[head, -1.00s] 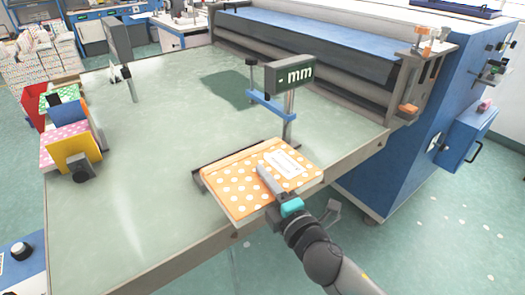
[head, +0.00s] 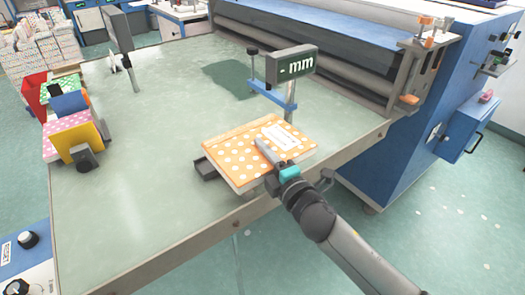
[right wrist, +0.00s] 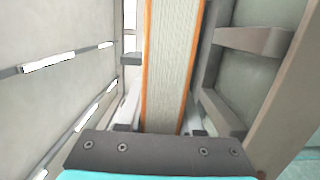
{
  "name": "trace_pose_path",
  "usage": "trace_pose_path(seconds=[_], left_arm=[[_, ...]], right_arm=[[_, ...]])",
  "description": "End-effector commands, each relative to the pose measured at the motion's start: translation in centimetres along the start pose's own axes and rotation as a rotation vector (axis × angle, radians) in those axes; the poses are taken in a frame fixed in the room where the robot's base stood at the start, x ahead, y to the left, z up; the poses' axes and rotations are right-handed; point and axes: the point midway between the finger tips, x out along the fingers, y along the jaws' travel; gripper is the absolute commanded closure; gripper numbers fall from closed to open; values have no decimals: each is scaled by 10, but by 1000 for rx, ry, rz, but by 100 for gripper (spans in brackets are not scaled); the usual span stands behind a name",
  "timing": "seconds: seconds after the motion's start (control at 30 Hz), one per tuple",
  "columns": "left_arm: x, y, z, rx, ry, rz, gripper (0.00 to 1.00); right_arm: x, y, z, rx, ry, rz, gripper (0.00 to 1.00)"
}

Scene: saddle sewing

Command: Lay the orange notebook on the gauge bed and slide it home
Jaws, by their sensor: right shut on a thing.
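The orange notebook (head: 232,158) has white dots and a white label, and lies roughly flat over the gauge bed (head: 206,169) near the table's front edge. Only the bed's dark front-left corner shows; the notebook hides the rest. I cannot tell whether the notebook touches the bed. The gauge's display (head: 290,64) reads "- mm" on a post behind the notebook. My right gripper (head: 266,153) is shut on the notebook's near right side. The right wrist view shows the notebook's pages (right wrist: 172,65) edge-on between orange covers. My left gripper is not in view.
A rack of colored notebooks (head: 70,132) stands at the table's left. A large blue machine with rollers (head: 310,65) borders the back right. A dark post (head: 122,45) stands at the back left. The left and middle of the table (head: 140,160) are clear.

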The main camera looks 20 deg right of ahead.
Motion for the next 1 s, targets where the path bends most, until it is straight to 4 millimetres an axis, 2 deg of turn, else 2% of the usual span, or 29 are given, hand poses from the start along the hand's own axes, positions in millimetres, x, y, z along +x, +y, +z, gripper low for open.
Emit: trace_pose_path(seconds=[0.53,0.7,1.0], left_arm=[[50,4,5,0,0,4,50],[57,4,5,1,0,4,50],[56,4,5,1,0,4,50]], right_arm=[[0,-56,0,0,2,7,100],[1,-64,0,0,2,8,100],[1,-64,0,-1,2,8,100]])
